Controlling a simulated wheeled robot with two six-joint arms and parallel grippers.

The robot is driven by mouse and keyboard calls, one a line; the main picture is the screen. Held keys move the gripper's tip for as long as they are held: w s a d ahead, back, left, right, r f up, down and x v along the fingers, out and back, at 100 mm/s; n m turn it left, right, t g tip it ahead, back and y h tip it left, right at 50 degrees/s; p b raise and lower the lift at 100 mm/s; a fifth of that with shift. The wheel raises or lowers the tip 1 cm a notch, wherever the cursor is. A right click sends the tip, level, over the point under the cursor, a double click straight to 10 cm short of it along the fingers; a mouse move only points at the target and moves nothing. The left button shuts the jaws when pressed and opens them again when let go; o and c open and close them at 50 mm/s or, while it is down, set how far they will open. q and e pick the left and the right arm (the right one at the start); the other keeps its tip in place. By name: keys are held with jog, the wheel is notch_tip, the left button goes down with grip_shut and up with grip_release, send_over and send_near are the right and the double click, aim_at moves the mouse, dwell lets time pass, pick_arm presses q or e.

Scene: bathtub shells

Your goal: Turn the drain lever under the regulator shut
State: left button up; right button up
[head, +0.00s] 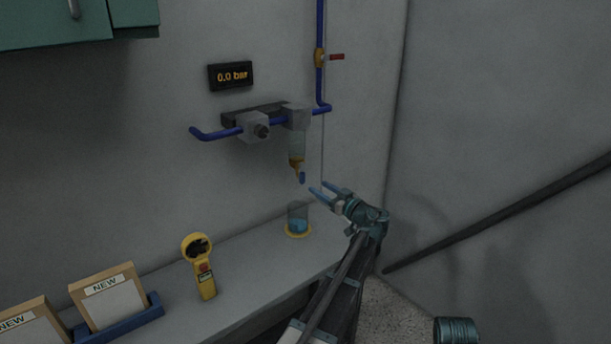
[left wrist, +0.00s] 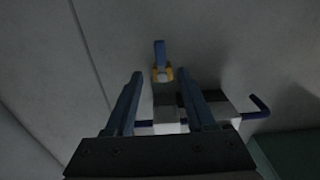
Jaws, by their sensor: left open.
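The drain lever (head: 302,178) is a small blue tab under the regulator (head: 296,117), on a brass fitting (head: 296,162) below the clear bowl (head: 297,146). In the head view it hangs downward, slightly tilted. In the left wrist view the lever (left wrist: 160,52) and brass fitting (left wrist: 162,74) lie in line with the gap between the fingers. My left gripper (head: 318,187) is open and empty, its blue fingertips just right of and slightly below the lever, apparently not touching. In the left wrist view both fingers (left wrist: 160,82) are spread. My right gripper is not in view.
A cup with blue liquid (head: 298,218) stands below the drain on the bench (head: 250,262). A yellow handheld device (head: 203,270) and boxes marked NEW (head: 108,297) are to the left.

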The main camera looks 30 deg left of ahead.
aim_at(302, 173)
pick_arm(q)
jog(key=x, duration=1.3)
jog(key=shift+a, duration=0.2)
grip_shut()
dwell(0.9)
